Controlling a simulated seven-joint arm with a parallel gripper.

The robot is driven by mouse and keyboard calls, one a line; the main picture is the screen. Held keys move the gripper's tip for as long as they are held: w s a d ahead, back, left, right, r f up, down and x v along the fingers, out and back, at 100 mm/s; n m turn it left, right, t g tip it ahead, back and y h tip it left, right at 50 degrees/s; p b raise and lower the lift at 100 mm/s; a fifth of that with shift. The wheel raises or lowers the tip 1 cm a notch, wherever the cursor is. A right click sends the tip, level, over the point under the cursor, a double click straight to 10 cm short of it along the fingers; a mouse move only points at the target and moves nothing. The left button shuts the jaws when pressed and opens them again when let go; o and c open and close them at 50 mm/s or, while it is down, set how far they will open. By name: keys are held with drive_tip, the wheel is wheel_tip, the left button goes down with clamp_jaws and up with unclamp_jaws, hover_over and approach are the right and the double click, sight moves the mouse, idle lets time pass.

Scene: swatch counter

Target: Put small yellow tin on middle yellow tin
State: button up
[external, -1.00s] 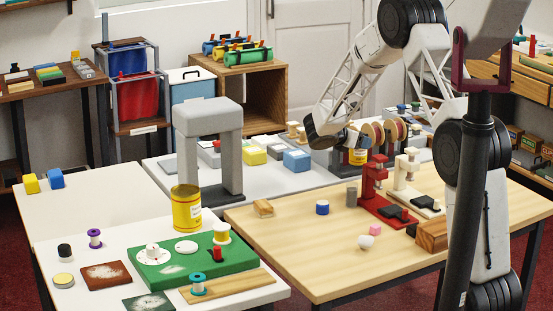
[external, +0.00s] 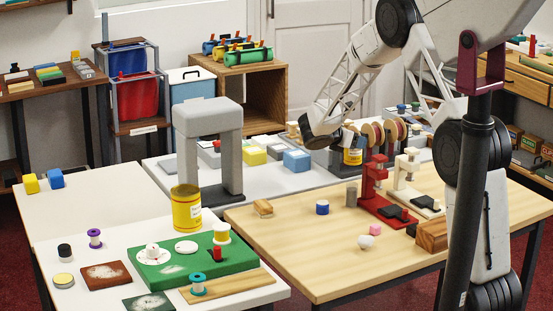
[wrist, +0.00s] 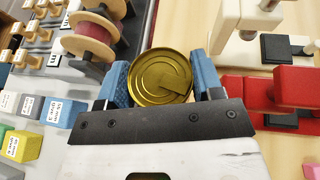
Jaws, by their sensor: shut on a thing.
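My gripper (wrist: 160,82) is shut on a small yellow tin, its blue pads on either side. The tin's round gold top (wrist: 158,70) faces the wrist camera. In the external view the tin (external: 353,157) shows a yellow side with a pale label, below my wrist near the spool rack; its height above the surface is hard to judge. Another, larger-looking yellow tin (external: 187,212) stands upright on the front-left white table, behind the green board. It is well to the left of my gripper.
A rack of reddish spools (external: 385,133) is close beside the held tin. A red press (external: 374,190) and a cream press (external: 408,178) stand nearby on the wooden table (external: 290,250). A grey arch (external: 233,150) stands between the held tin and the left tin.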

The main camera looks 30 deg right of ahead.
drive_tip(key=s+a+r+n+t, duration=0.1)
drive_tip(key=a+r+n+t, duration=0.15)
drive_tip(key=a, duration=1.25)
drive_tip(key=s+a+r+n+t+y, duration=0.1)
drive_tip(key=s+a+r, duration=0.2)
drive_tip(key=a, duration=0.9)
drive_tip(key=s+a+r+n+t+y, duration=0.2)
drive_tip(key=s+a, duration=0.8)
drive_tip(key=a, duration=0.3)
drive_tip(key=s+a+r+n+t+y, duration=0.1)
drive_tip(key=s+a+r+n+t, duration=0.1)
drive_tip(key=s+a, duration=0.5)
drive_tip(key=a+r, duration=0.1)
drive_tip(key=a, duration=0.4)
drive_tip(key=shift+a+r+y, duration=0.2)
drive_tip(key=shift+r+y, duration=0.1)
drive_tip(key=shift+y, duration=0.1)
hover_over(185, 190)
drive_tip(key=f, duration=0.2)
drive_tip(key=shift+r, duration=0.25)
drive_tip(key=shift+f, duration=1.8)
drive_tip(key=shift+f, duration=0.15)
